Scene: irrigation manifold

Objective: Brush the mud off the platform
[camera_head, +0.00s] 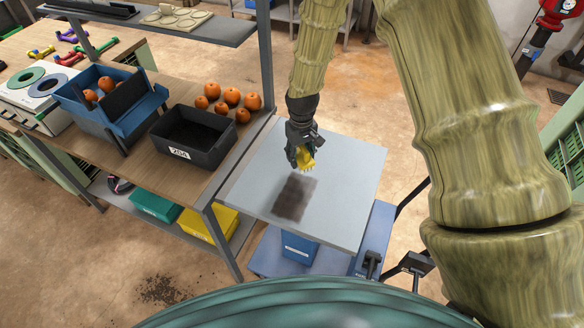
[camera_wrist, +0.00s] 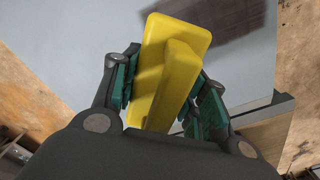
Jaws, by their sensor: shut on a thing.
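The platform (camera_head: 340,178) is a flat grey square top on a blue wheeled base, to the right of the wooden bench. A dark brown mud patch (camera_head: 295,198) lies on its left front part; its edge also shows at the top of the wrist view (camera_wrist: 228,18). My gripper (camera_head: 301,160) is over the platform, just behind the mud patch. It is shut on a yellow brush (camera_head: 306,158). In the wrist view the brush's yellow back (camera_wrist: 170,70) sits between the two fingers. I cannot tell whether the bristles touch the platform.
A wooden bench holds a black crate (camera_head: 196,136), a blue bin (camera_head: 107,100) and several oranges (camera_head: 231,97), close to the platform's left edge. Yellow and green boxes sit on its lower shelf. Dark crumbs (camera_head: 160,290) lie on the floor. The platform's right half is clear.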

